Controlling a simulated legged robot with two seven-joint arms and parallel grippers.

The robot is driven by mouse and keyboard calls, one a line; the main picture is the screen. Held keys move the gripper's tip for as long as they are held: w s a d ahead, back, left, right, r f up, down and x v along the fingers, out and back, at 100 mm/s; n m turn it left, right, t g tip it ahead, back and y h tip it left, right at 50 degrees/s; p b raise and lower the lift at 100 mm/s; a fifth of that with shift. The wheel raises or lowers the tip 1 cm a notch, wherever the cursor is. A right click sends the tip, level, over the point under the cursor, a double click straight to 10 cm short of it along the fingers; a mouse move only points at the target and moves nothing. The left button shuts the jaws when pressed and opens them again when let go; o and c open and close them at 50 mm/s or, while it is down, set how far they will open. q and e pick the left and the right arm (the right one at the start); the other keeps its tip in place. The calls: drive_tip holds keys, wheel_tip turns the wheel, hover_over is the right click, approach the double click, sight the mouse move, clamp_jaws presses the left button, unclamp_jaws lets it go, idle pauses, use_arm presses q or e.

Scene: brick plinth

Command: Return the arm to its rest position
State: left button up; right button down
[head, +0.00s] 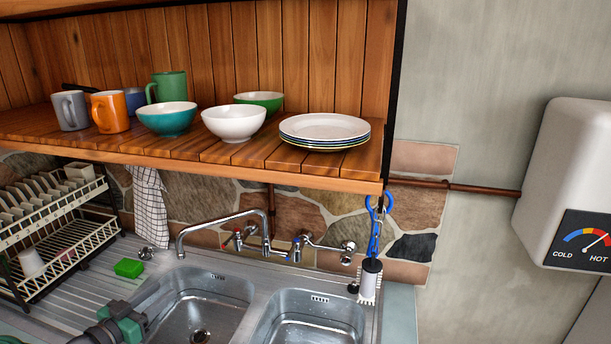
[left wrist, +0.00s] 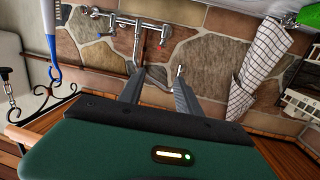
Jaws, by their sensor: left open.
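My left gripper (left wrist: 159,76) shows in the left wrist view with its two dark fingers apart and nothing between them. Its green body fills the bottom of that view. In the head view, part of my left arm, green and dark grey, shows at the lower left edge, over the draining board left of the sink (head: 196,308). The fingers are hard to make out there. My right gripper is not in view.
A wooden shelf (head: 180,160) with mugs, bowls and stacked plates (head: 325,128) overhangs the sink. A dish rack (head: 62,240) stands at left, near a green sponge (head: 129,268). The tap (head: 222,222) and a hanging cloth (head: 150,205) are behind the sink.

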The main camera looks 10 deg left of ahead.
use_arm(q)
drive_tip(key=w+d+f+n+g+y, duration=0.2)
drive_tip(key=d+f+g+y, duration=0.25)
drive_tip(key=d, duration=0.35)
drive_tip(key=s+d+f+g, duration=0.4)
drive_tip(key=s+d, duration=0.5)
drive_tip(key=s, duration=0.2)
drive_tip(key=s+d+f+g+h, duration=0.1)
drive_tip(key=s+d+f+g, duration=0.3)
drive_tip(key=s+d, duration=0.5)
drive_tip(key=shift+s+f+n+g, duration=0.3)
drive_tip(key=shift+s+g, duration=0.35)
drive_tip(key=shift+s, duration=0.8)
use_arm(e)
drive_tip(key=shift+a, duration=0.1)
